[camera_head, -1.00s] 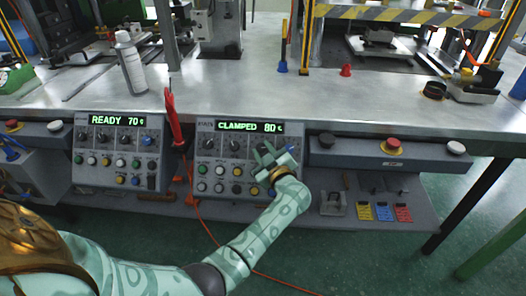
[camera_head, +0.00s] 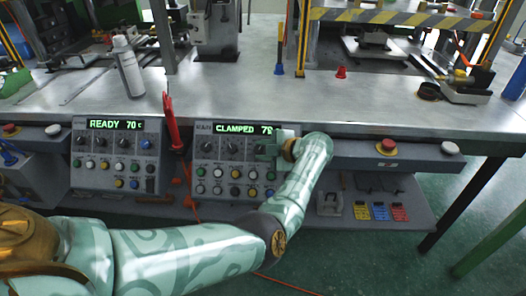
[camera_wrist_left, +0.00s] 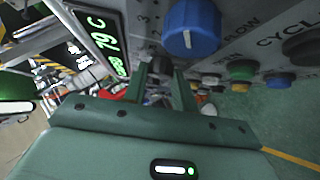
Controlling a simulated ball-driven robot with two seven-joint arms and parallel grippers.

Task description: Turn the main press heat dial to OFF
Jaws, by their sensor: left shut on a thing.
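My left gripper (camera_head: 268,147) is at the panel's upper right, just below the display, and hides the dial there in the head view. In the left wrist view its fingers (camera_wrist_left: 163,80) are shut around a dark dial (camera_wrist_left: 160,66) on the panel face. The dial's marker and its OFF mark are too hidden to read. My right gripper is not in view.
A blue knob (camera_wrist_left: 190,30) labelled FLOW sits close beside my left fingers. Coloured buttons (camera_head: 236,174) lie below. The left panel (camera_head: 118,155) reads READY 70. A red tool (camera_head: 172,125) hangs between the panels. The bench top (camera_head: 220,97) is above.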

